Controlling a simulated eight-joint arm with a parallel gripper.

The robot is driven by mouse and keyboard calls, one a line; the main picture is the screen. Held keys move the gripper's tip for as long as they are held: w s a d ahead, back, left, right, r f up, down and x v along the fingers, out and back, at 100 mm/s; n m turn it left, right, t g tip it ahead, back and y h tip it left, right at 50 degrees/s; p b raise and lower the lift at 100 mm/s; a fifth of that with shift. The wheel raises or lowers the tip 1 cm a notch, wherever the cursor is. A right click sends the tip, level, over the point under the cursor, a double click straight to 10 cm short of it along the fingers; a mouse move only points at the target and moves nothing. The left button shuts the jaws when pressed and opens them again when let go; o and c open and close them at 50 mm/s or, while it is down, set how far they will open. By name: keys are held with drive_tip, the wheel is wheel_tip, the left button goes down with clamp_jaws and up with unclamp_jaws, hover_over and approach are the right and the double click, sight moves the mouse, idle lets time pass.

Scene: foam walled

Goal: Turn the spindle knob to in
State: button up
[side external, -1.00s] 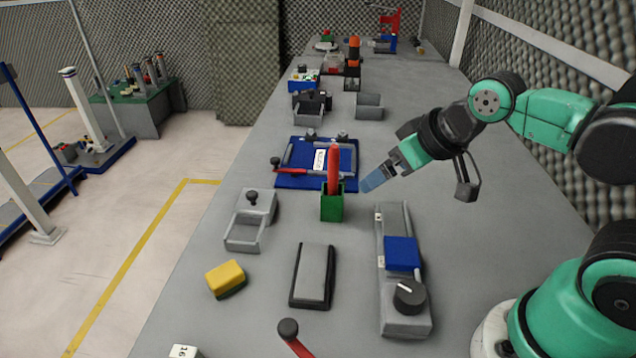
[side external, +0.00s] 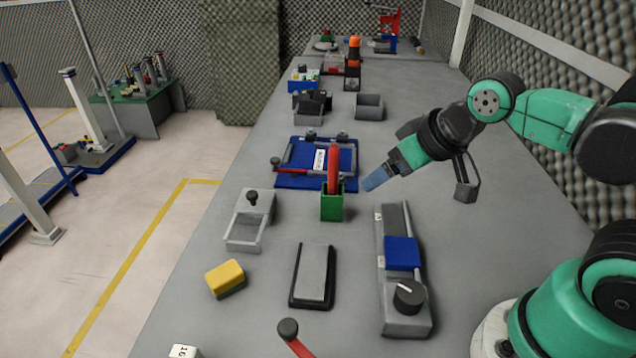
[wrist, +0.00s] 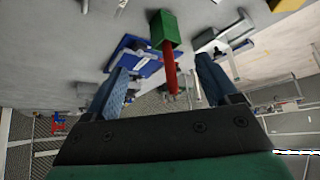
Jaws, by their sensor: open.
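The spindle knob (side external: 408,295) is a round black knob with a white pointer line. It sits on the near end of a long grey slide unit (side external: 404,321), which carries a blue block (side external: 402,252) on its rails. The pointer slants toward the upper left; small marks on the unit's left side are too small to read surely. My gripper (side external: 372,182) is open, with blue fingers, above the bench beyond the far end of the slide unit and well away from the knob. In the wrist view my gripper (wrist: 163,66) also shows open, and I cannot make out the knob there.
A green block (side external: 332,206) with an upright red piece (side external: 333,168) stands just left of my gripper. A blue fixture (side external: 300,180) lies behind it. A grey-black pad (side external: 314,273), yellow block (side external: 226,278) and red lever with a dark ball (side external: 288,328) lie left of the slide unit.

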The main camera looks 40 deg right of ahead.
drive_tip(key=m, duration=0.1)
drive_tip(key=m+g, duration=0.6)
drive_tip(key=m, duration=1.4)
hover_over(411, 291)
drive_tip(key=w, duration=0.1)
wheel_tip(411, 291, down, 4)
drive_tip(key=shift+d+r, duration=0.15)
drive_tip(key=m, duration=0.1)
drive_tip(key=s+m+g, duration=0.1)
drive_tip(key=shift+m, duration=0.4)
drive_tip(key=shift+f, duration=2.85)
clamp_jaws()
